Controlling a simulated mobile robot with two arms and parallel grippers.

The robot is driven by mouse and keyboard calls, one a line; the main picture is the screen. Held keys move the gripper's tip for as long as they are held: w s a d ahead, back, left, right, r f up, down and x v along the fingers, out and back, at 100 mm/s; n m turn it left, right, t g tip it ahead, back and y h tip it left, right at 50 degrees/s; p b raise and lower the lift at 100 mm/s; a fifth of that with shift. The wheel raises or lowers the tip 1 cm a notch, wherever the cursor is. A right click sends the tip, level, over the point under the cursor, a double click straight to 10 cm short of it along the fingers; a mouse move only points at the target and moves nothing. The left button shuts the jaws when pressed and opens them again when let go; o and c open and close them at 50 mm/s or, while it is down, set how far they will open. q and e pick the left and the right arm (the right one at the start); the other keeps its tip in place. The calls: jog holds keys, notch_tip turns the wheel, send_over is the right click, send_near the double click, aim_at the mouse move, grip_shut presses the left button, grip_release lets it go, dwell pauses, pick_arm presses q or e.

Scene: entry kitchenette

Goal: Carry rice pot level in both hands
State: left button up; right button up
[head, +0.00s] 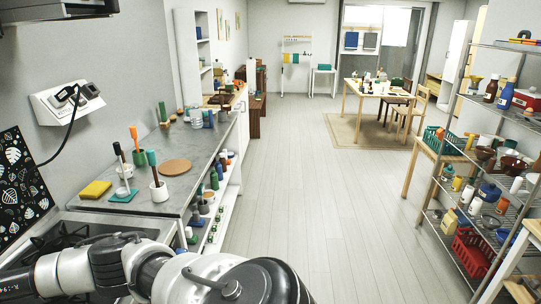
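I cannot make out a rice pot in the head view. My own arm links cross the bottom left of the picture and cover part of the gas stove (50,229) and the near end of the counter. Neither gripper shows, so I cannot see whether they hold anything.
The grey counter (190,205) at left holds a yellow sponge (95,189), utensil holders and a round brown board (175,167). A loaded wire shelf (465,235) stands at right. The floor (320,210) between is clear toward a dining table (373,92) and chairs.

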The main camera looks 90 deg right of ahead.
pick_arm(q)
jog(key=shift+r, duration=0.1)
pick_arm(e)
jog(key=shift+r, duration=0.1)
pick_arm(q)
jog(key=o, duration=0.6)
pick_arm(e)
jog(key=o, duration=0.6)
